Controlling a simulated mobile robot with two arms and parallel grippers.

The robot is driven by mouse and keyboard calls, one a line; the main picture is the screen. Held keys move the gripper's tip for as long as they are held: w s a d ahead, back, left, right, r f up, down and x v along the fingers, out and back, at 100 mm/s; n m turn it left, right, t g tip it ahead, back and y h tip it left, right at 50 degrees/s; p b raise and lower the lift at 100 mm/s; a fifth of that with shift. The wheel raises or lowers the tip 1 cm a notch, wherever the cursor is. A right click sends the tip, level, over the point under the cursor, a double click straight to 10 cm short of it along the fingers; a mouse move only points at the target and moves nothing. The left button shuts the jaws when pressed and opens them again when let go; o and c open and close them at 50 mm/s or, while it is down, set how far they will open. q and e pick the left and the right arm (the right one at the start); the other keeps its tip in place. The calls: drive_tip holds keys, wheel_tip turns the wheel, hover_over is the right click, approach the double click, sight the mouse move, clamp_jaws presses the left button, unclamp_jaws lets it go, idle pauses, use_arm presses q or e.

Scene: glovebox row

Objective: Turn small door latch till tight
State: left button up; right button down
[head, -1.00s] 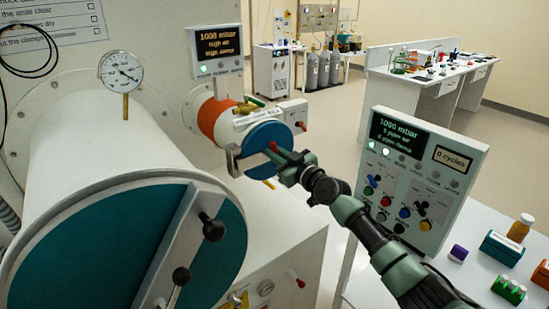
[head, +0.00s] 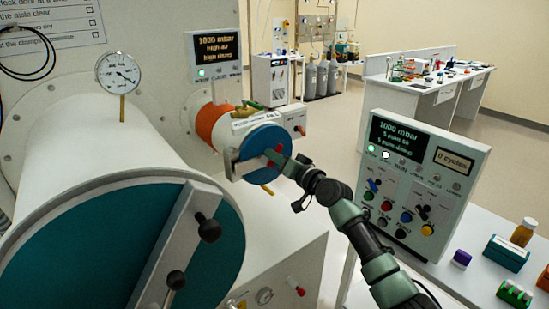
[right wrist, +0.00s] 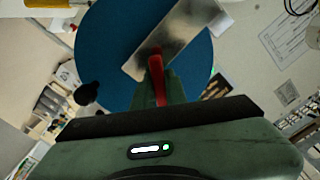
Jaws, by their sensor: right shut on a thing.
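The small door (head: 262,138) is a blue disc on the end of the small port, right of the large chamber. A metal bar (head: 246,163) crosses its face, with a red latch handle (head: 279,149) near the bar's middle. My right gripper (head: 277,160) is at the door face, shut on the red latch. In the right wrist view, the red latch (right wrist: 157,80) stands between my gripper's fingers (right wrist: 160,88), in front of the metal bar (right wrist: 185,35) and blue door (right wrist: 115,50). The fingers partly hide the latch base. My left gripper is not in view.
The large chamber's teal door (head: 90,250) with black knobs fills the lower left. A control panel (head: 420,180) stands right of my right arm, on a white table with a teal box (head: 505,254) and vials. A pressure gauge (head: 118,72) sits above the large chamber.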

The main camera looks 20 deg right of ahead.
drive_tip(key=shift+m, duration=0.7)
drive_tip(key=c, duration=1.4)
unclamp_jaws()
drive_tip(key=shift+d, duration=0.1)
drive_tip(key=shift+c, duration=0.2)
drive_tip(key=b+v, duration=0.1)
drive_tip(key=v, duration=0.6)
drive_tip(key=shift+s, duration=0.35)
